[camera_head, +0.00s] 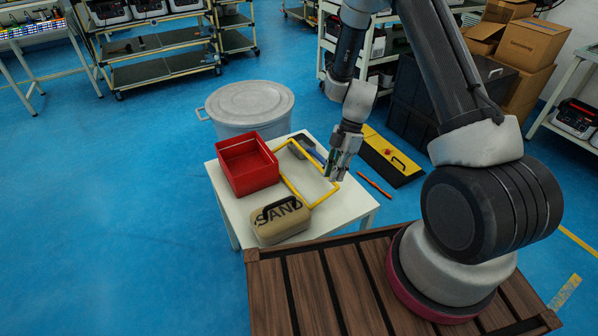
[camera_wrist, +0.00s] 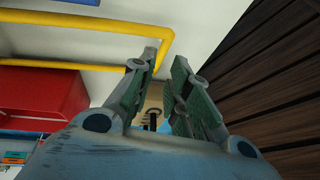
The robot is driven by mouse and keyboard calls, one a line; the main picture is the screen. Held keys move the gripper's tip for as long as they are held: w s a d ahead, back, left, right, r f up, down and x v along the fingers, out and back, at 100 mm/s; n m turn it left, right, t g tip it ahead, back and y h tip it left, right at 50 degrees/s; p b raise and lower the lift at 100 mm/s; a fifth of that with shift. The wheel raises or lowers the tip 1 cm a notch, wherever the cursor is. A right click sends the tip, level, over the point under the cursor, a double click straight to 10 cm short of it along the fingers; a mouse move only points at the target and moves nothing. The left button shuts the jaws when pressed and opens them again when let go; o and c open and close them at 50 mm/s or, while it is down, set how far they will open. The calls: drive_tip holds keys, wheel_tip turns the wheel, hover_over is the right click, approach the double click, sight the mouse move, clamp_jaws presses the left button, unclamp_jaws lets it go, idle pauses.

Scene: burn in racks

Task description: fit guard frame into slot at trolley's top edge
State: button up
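The yellow guard frame (camera_head: 287,181) lies on a white table (camera_head: 345,205), between a red bin and a sandbag. Its yellow tube also crosses the upper part of the wrist view (camera_wrist: 100,22), with a bent corner by the left finger's tip. My gripper (camera_head: 338,172) is over the frame's right side, pointing down. In the wrist view its two fingers (camera_wrist: 166,62) stand apart with a narrow gap, and no tube shows clearly gripped between them. Whether a finger touches the frame I cannot tell. Shelved trolleys (camera_head: 160,45) stand at the back left; no slot can be made out.
A red bin (camera_head: 246,164) and a tan sandbag (camera_head: 281,221) share the tabletop, with a blue-handled tool (camera_head: 305,148) behind. A grey lidded tub (camera_head: 250,107) stands behind the table. A yellow-black case (camera_head: 391,156) lies right. Blue floor is free at left.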

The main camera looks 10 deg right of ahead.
sight(328, 194)
drive_tip(key=x, duration=0.7)
drive_tip(key=shift+s+f, duration=0.1)
drive_tip(key=shift+f, duration=0.25)
clamp_jaws()
